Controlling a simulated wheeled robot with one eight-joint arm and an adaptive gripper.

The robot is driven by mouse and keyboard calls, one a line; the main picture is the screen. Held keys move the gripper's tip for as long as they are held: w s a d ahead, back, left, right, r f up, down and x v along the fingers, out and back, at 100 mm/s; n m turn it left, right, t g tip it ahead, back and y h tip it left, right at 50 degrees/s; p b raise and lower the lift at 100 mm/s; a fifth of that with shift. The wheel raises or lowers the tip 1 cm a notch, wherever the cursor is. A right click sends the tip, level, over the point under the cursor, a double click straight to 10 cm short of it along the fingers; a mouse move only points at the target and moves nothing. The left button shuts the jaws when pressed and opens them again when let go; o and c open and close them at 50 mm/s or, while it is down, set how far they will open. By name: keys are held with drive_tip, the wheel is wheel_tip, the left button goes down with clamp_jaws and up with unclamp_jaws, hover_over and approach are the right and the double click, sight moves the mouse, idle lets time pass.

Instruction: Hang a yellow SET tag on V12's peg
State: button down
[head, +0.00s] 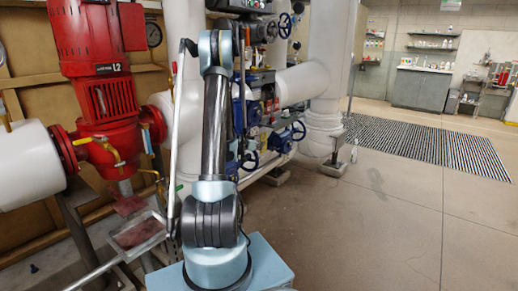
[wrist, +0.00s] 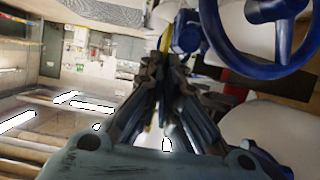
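My gripper (wrist: 164,66) shows in the wrist view with its dark fingertips close together. I cannot tell whether anything thin is between them. A large blue handwheel (wrist: 226,52) is close on the right, apart from the fingers. No V12 label or peg can be made out.
More blue handwheels (head: 298,130) sit lower on the white piping (head: 325,85). A red pump (head: 105,95) and a white pipe (head: 30,165) stand left of my arm. The floor to the right is clear up to a striped grating (head: 430,145) and a grey cabinet (head: 420,88).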

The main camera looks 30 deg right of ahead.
drive_tip(key=shift+w+a, duration=0.2)
drive_tip(key=shift+w, duration=0.25)
drive_tip(key=shift+w+a, duration=0.2)
drive_tip(key=shift+w, duration=0.25)
idle(0.3)
drive_tip(key=shift+w+a+f, duration=0.2)
drive_tip(key=shift+w+f, duration=0.25)
drive_tip(key=shift+f, duration=0.15)
idle(1.0)
idle(0.4)
drive_tip(key=c, duration=1.7)
unclamp_jaws()
